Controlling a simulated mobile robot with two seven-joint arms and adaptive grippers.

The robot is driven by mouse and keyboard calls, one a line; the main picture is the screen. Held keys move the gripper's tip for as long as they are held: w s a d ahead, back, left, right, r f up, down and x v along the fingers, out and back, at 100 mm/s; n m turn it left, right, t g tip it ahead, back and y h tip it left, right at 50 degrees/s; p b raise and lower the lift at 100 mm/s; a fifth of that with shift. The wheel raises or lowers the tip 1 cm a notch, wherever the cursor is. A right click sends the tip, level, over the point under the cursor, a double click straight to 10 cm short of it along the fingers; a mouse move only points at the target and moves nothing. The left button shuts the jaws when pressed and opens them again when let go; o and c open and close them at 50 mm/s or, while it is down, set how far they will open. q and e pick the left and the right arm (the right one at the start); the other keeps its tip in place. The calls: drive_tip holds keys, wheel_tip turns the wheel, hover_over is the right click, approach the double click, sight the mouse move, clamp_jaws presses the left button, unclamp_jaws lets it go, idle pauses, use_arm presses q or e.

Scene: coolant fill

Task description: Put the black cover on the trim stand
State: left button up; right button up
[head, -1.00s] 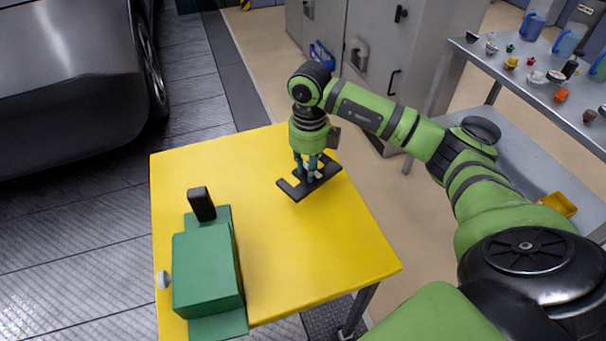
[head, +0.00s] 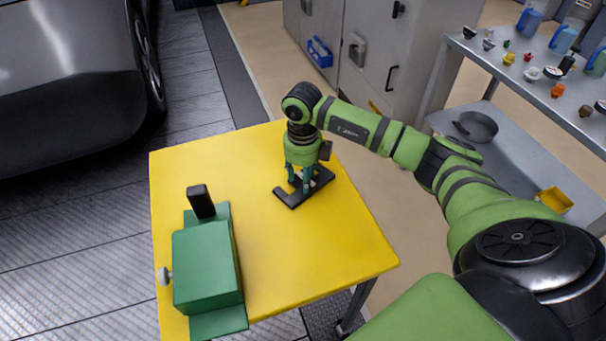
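The flat black piece (head: 291,198), which I take as the black cover, has a hooked outline and is low over or on the yellow table's far right part. I cannot tell whether it touches the tabletop. My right gripper (head: 301,187) points straight down with its teal fingers at this piece and appears shut on it. A small pale patch shows by the fingers; I cannot tell what it is. No trim stand can be told for sure; the piece and gripper may hide it. My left gripper is not in view.
A green block (head: 207,268) with an upright black part (head: 201,201) and a pale knob (head: 165,274) stands at the yellow table's (head: 345,250) left. The table's middle is clear.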

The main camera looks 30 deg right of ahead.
drive_tip(key=shift+r, duration=0.3)
drive_tip(key=shift+w+r, duration=0.1)
drive_tip(key=shift+r, duration=0.2)
wheel_tip(320, 180, up, 11)
drive_tip(key=b, duration=0.1)
drive_tip(key=shift+b, duration=0.35)
